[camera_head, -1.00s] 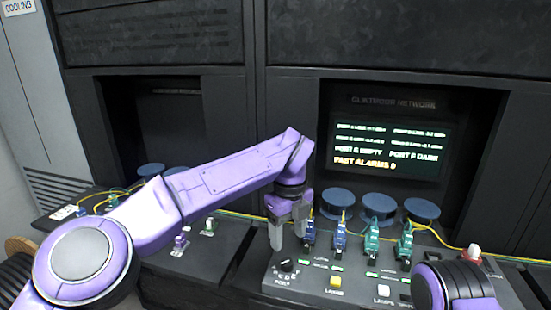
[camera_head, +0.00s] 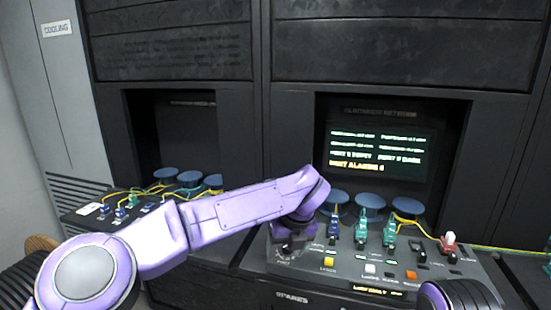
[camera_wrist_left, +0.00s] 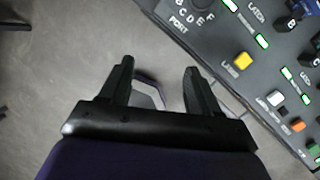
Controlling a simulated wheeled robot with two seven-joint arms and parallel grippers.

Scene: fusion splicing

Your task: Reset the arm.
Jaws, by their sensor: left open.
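My left arm (camera_head: 250,207) crosses the head view from the left, and its wrist bends down at the left end of the control panel (camera_head: 350,265). The left gripper shows from above in the left wrist view (camera_wrist_left: 160,80). Its two dark fingers are apart with nothing between them. Grey floor shows beneath them, and the panel's front edge lies just to their right. In the head view the fingertips are hard to make out. My right arm (camera_head: 458,296) shows only as a piece at the bottom right; its gripper is out of frame.
A blue connector (camera_head: 334,226) and teal connectors (camera_head: 361,231) stand on the panel, with blue spools (camera_head: 370,201) behind. A yellow button (camera_wrist_left: 243,61), a white button (camera_wrist_left: 275,97) and a port dial (camera_wrist_left: 190,12) sit near the gripper. A lit screen (camera_head: 380,151) is behind.

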